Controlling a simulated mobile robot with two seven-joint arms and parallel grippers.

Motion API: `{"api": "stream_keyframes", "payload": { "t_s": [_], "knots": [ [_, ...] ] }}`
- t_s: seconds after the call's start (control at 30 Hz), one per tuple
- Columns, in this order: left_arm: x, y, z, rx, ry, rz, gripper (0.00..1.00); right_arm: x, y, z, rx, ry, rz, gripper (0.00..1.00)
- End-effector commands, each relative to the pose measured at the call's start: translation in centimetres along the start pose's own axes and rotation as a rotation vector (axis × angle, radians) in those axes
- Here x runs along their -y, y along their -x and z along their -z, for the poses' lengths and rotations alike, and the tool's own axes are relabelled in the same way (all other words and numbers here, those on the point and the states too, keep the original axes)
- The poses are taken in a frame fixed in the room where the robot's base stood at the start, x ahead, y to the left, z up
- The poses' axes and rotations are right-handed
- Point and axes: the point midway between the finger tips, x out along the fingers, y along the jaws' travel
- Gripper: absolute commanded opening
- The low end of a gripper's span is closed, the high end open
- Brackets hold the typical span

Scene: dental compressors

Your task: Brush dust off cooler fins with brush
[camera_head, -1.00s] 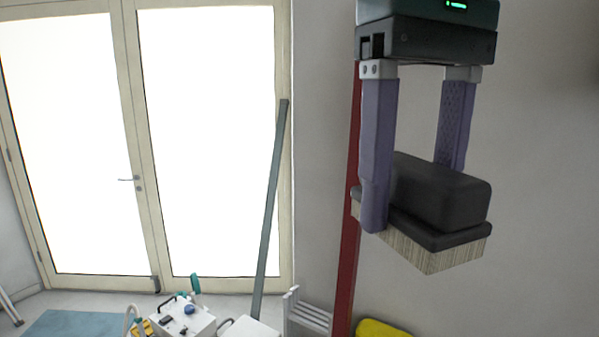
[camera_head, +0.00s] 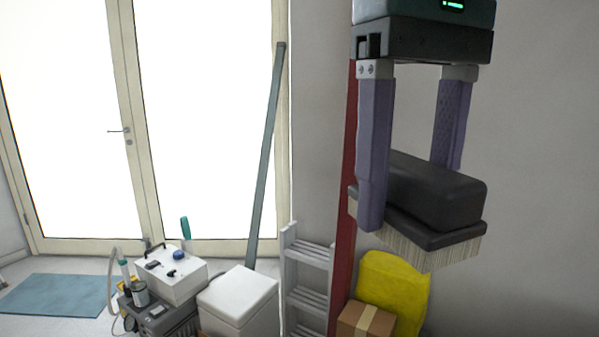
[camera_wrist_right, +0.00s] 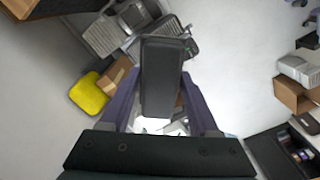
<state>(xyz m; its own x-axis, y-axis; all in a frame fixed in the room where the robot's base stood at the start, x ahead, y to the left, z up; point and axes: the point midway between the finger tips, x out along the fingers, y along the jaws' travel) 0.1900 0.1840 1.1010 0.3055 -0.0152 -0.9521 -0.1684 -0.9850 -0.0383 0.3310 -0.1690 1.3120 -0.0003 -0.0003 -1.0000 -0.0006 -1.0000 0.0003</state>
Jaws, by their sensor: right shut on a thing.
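My right gripper (camera_head: 411,168) hangs at the upper right of the head view, with two purple fingers shut on a brush. The brush (camera_head: 440,188) has a dark grey block handle and pale bristles pointing down. It is held in the air, in front of the wall. In the right wrist view the brush (camera_wrist_right: 162,78) sits between the two purple fingers. My left gripper is not in view. I cannot make out any cooler fins or dust in these frames.
A white box-shaped device (camera_head: 170,275) and a white bin (camera_head: 237,300) stand at the lower middle. A blue mat (camera_head: 52,295) lies on the floor by the glass doors.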

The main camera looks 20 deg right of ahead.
Motion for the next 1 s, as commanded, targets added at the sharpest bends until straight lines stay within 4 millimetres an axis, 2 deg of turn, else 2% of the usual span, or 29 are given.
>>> {"api": "stream_keyframes", "payload": {
  "t_s": [0.03,0.27,0.3,0.37,0.57,0.77,1.0],
  "knots": [
    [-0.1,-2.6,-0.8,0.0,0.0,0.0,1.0,0.0,-2.7,0.0,-0.001,0.0,0.0,0.17],
    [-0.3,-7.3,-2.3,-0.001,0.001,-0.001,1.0,0.0,-7.7,0.0,0.0,0.0,0.001,0.17],
    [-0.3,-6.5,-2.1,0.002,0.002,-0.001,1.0,0.5,-7.8,0.4,0.005,0.074,0.002,0.17],
    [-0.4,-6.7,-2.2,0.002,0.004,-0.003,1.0,0.9,-9.2,0.9,0.006,0.174,0.003,0.17],
    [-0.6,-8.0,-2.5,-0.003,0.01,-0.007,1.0,2.6,-15.2,2.3,0.008,0.55,0.005,0.17],
    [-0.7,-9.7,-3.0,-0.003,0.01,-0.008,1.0,4.6,-23.1,2.8,0.009,1.019,0.009,0.17],
    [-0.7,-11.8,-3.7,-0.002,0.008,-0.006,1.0,6.7,-32.9,1.4,0.007,1.606,0.012,0.17]
  ]
}}
